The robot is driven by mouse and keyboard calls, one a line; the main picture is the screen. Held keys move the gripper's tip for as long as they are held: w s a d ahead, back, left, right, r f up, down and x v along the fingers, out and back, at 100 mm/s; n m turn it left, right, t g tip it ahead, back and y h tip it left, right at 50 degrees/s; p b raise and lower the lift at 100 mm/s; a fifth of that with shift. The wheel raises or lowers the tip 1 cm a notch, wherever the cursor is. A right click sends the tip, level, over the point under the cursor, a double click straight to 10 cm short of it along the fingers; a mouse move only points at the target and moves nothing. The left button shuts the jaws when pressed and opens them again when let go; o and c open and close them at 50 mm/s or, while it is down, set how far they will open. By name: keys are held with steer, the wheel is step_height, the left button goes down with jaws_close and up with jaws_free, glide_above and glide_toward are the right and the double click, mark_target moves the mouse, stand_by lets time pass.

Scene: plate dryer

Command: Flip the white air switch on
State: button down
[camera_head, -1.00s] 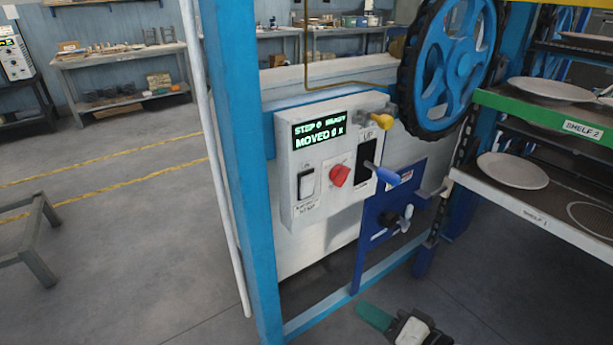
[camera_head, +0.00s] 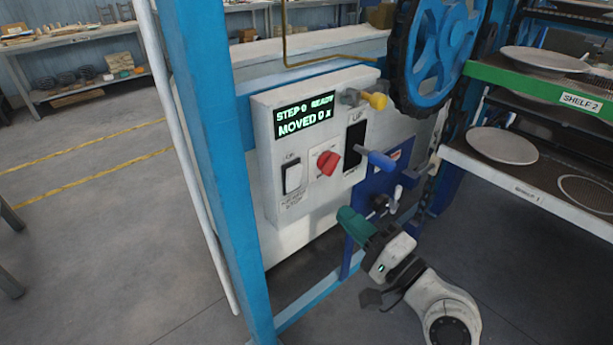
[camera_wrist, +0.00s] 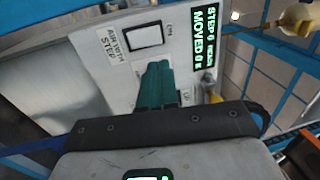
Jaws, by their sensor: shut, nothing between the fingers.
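The white air switch (camera_head: 293,177) is a rocker in a dark frame at the lower left of the white control panel (camera_head: 262,135). In the wrist view the switch (camera_wrist: 145,36) shows beside a printed label, just beyond my fingertips and slightly left. My gripper (camera_head: 345,214) has green fingers, which are shut and empty. In the head view it is below and right of the switch, apart from it. In the wrist view the fingers (camera_wrist: 156,72) point at the panel and hide the red knob area partly.
A blue post (camera_head: 213,150) stands left. Shelves with plates (camera_head: 502,146) are at the right.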

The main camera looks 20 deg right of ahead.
mark_target(297, 169)
steer(key=p+x, duration=0.2)
steer(key=x, duration=1)
steer(key=shift+w, duration=0.1)
steer(key=p, duration=0.2)
steer(key=r+p, duration=0.1)
steer(key=p, duration=0.1)
steer(key=shift+w+a+r+g, duration=0.1)
steer(key=shift+w+a+g, duration=0.05)
steer(key=shift+w+g, duration=0.2)
steer(key=shift+f, duration=0.4)
